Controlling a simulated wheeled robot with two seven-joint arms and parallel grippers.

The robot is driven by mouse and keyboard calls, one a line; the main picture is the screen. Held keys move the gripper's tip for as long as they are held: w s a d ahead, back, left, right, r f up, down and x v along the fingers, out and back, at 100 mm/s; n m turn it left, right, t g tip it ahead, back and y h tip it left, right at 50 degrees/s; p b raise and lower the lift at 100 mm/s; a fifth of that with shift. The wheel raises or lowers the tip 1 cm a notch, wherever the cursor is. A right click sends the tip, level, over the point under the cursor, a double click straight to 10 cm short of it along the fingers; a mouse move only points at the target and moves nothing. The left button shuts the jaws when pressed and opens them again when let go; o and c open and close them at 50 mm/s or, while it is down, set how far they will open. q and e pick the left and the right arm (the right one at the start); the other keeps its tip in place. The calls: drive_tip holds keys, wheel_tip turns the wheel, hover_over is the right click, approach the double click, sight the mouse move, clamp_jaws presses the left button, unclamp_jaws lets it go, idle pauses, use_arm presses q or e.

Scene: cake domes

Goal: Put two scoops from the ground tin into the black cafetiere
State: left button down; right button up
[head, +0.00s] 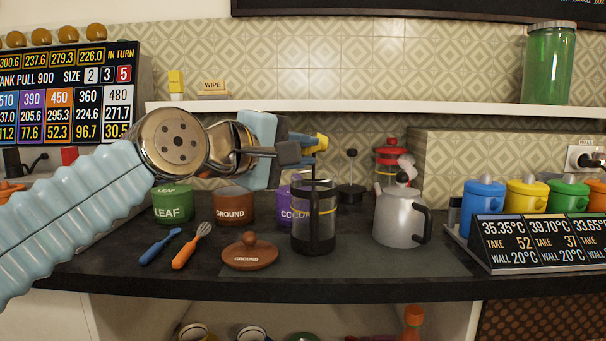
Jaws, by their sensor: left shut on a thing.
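The brown ground tin (234,206) stands on the counter with no lid on it. Its brown lid (250,255), marked GROUND, lies in front of it. The black cafetiere (313,243), a glass jug with a dark base, stands upright right of the lid, its top open. My left gripper (300,152) is above the cafetiere, shut on a yellow scoop (321,142) that is partly hidden by the fingers. A thin dark streak hangs between the scoop and the cafetiere's mouth; I cannot tell what it is. My right gripper is not in view.
A green leaf tin (172,206) and purple cocoa tin (297,208) stand behind. Blue (160,247) and orange (190,248) utensils lie left of the lid. A black plunger (350,188), red cafetiere (391,160) and grey kettle (400,215) stand right.

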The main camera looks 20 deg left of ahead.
use_arm(q)
drive_tip(key=f+n+t+b, duration=0.1)
drive_tip(key=n+t+b, duration=0.1)
drive_tip(key=b, duration=0.2)
drive_tip(key=n+t+b, duration=0.2)
drive_tip(key=n+b, duration=0.1)
drive_tip(key=b, duration=0.1)
drive_tip(key=f+n+t+b, duration=0.1)
drive_tip(key=n+t+b, duration=0.1)
drive_tip(key=b, duration=0.2)
drive_tip(key=shift+s+a+f+n+h, duration=0.1)
drive_tip(key=shift+a+f+n+h, duration=0.15)
drive_tip(key=shift+f+n+h, duration=0.05)
idle(1.7)
